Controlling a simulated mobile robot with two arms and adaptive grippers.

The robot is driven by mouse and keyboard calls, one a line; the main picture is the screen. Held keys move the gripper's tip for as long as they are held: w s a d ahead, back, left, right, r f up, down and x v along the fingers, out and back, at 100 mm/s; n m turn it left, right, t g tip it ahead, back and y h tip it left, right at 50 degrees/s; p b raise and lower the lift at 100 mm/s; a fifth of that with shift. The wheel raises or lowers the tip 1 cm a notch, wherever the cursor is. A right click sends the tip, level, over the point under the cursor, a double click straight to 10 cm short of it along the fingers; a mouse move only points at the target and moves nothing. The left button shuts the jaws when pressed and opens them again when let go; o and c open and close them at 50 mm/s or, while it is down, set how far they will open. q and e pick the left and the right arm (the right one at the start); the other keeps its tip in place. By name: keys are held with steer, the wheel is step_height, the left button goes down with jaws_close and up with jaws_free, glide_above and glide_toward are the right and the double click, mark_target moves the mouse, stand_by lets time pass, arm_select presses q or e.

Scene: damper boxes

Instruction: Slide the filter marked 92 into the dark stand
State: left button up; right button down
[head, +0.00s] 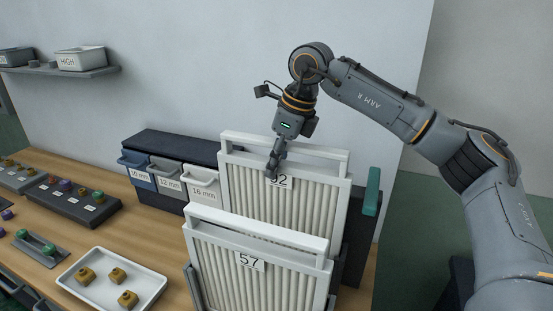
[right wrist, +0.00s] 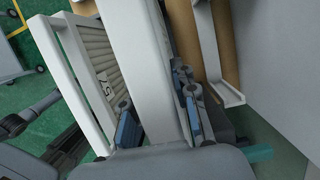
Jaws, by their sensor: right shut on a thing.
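The filter marked 92 (head: 245,195) is a white pleated panel with a top handle bar, upright behind the front filter; a finger partly covers its label. My right gripper (head: 275,165) comes down from above and is shut on its top bar. In the right wrist view, the white bar (right wrist: 145,60) lies between the two fingers (right wrist: 160,115). The dark stand (head: 358,240) shows at the right side of the filter, below a green handle (head: 372,190). The filter's lower part is hidden, so I cannot tell how deep it sits. My left gripper is not in view.
A white filter marked 57 (head: 215,260) stands close in front; it also shows in the right wrist view (right wrist: 88,70). Labelled bins (head: 168,180) stand to the left at the wall. A white tray (head: 75,270) with brass pieces lies at front left.

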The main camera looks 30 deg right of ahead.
mark_target(277, 196)
steer(key=shift+r, duration=0.1)
steer(key=shift+f+b, duration=2.7)
steer(key=shift+f, duration=1.25)
steer(key=shift+f+b, duration=0.35)
steer(key=shift+f, duration=0.1)
steer(key=c, duration=1.1)
jaws_free()
steer(key=shift+o, duration=0.6)
steer(key=shift+s, duration=0.1)
steer(key=shift+f, duration=0.1)
